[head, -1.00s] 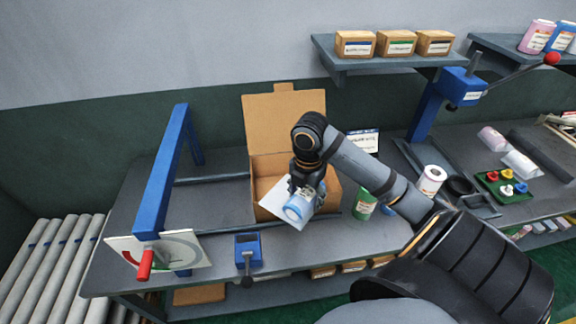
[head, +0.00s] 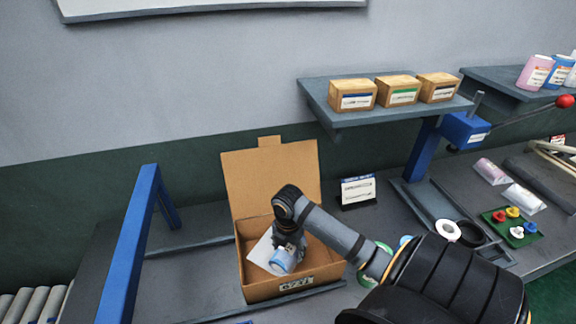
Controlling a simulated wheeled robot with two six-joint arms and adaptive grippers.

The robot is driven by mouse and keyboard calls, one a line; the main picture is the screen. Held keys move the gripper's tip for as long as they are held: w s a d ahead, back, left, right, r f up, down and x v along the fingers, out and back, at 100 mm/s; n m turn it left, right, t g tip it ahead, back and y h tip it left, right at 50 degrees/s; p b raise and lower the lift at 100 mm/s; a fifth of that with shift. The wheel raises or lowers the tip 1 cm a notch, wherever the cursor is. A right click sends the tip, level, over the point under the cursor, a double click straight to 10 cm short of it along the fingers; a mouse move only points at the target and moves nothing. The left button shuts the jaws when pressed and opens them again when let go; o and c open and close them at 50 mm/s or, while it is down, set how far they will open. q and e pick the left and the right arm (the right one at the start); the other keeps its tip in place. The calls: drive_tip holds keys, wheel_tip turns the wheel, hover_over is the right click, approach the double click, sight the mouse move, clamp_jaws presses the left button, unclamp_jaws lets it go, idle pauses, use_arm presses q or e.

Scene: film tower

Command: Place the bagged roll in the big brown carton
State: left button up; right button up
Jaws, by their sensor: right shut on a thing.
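The big brown carton (head: 262,290) stands open on the bench, its tall back flap (head: 268,178) raised and a label on its front. My right gripper (head: 287,250) is over the carton opening, pointing down. It is shut on the bagged roll (head: 283,261), a blue and white roll in a pale bag. The roll appears within the carton's opening, behind the front wall; whether it touches the bottom cannot be told. The gripper's fingertips are partly hidden by the wrist and the bag. My left gripper is not in view.
A blue frame (head: 130,245) stands left of the carton. A shelf with several small boxes (head: 352,94) hangs above right. A small sign (head: 357,191) stands behind my right arm. A green tray (head: 512,229) and bagged rolls (head: 523,198) lie at the right.

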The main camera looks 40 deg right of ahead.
drive_tip(key=shift+a+f, duration=0.15)
drive_tip(key=shift+f, duration=0.9)
drive_tip(key=shift+s+f, duration=0.1)
wheel_tip(320, 180, down, 3)
drive_tip(key=shift+f+p, duration=0.1)
drive_tip(key=shift+p, duration=0.2)
drive_tip(key=shift+f, duration=0.5)
drive_tip(key=o, duration=1.4)
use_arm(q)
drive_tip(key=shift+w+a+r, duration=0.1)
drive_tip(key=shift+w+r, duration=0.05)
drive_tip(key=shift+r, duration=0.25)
use_arm(e)
drive_tip(key=shift+r, duration=0.1)
